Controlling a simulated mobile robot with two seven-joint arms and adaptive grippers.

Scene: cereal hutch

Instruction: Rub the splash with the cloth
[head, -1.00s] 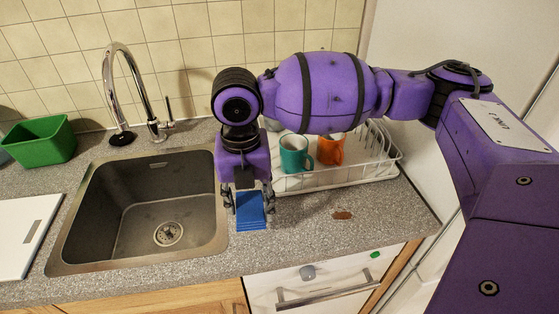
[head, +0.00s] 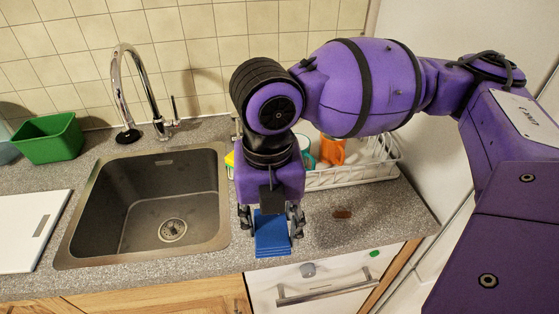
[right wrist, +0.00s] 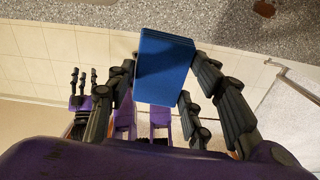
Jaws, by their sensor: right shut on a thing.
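The splash (head: 342,214) is a small brown patch on the speckled grey counter, right of the cloth. It also shows at the top of the right wrist view (right wrist: 264,9). My right gripper (head: 271,219) is shut on the blue folded cloth (head: 272,240), which hangs between its fingers near the counter's front edge. The cloth (right wrist: 163,68) also shows in the right wrist view, apart from the splash. I cannot tell whether it touches the counter. My left gripper (right wrist: 83,82) shows small in the right wrist view, its dark fingers apart and empty.
The sink (head: 150,205) lies left of the cloth. A white dish rack (head: 350,178) with an orange mug (head: 332,150) and a partly hidden teal mug stands behind the splash. A green tub (head: 47,138) and white board (head: 30,228) are far left. Counter around the splash is clear.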

